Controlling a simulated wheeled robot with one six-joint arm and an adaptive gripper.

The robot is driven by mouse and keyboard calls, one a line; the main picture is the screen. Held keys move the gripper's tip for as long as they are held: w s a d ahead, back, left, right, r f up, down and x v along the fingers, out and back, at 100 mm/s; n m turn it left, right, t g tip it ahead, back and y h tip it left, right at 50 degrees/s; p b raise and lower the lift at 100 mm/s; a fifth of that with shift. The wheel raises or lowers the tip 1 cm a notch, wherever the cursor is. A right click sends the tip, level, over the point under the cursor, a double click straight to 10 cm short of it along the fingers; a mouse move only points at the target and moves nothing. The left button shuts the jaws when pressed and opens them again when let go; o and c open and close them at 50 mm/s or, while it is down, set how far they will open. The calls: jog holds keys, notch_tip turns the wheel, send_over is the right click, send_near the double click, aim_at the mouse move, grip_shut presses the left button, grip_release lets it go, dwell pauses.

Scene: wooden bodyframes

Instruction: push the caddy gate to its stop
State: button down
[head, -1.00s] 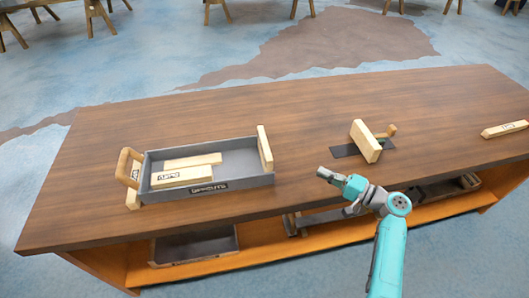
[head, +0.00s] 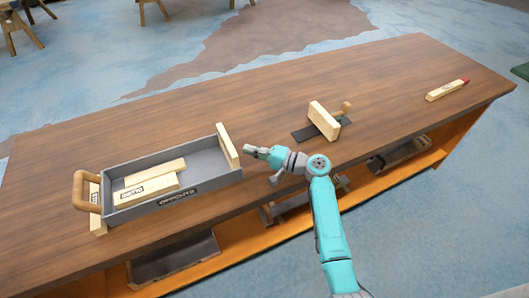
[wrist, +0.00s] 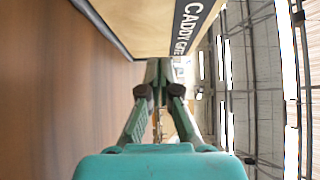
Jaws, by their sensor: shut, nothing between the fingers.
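The grey caddy (head: 195,189) lies on the left half of the wooden bench, with two pale wooden pieces inside. The caddy gate (head: 228,146) is a pale upright board at the caddy's right end. In the wrist view the gate (wrist: 155,28) fills the top, with a black strip reading "CADDY GATE". My gripper (head: 248,150) is shut and empty, just right of the gate and pointing at it. In the wrist view its fingertips (wrist: 160,76) are close below the board's edge. I cannot tell whether they touch it.
A wooden handle (head: 86,190) stands at the caddy's left end. A wooden block (head: 323,120) with a peg stands on a dark plate to the right. A wooden bar (head: 447,90) lies at the far right. The bench top (head: 230,100) behind the caddy is clear.

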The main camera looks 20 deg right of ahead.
aim_at(231, 158)
jog(key=shift+s+a, duration=0.1)
jog(key=shift+a, duration=1.35)
jog(key=shift+a, duration=2.05)
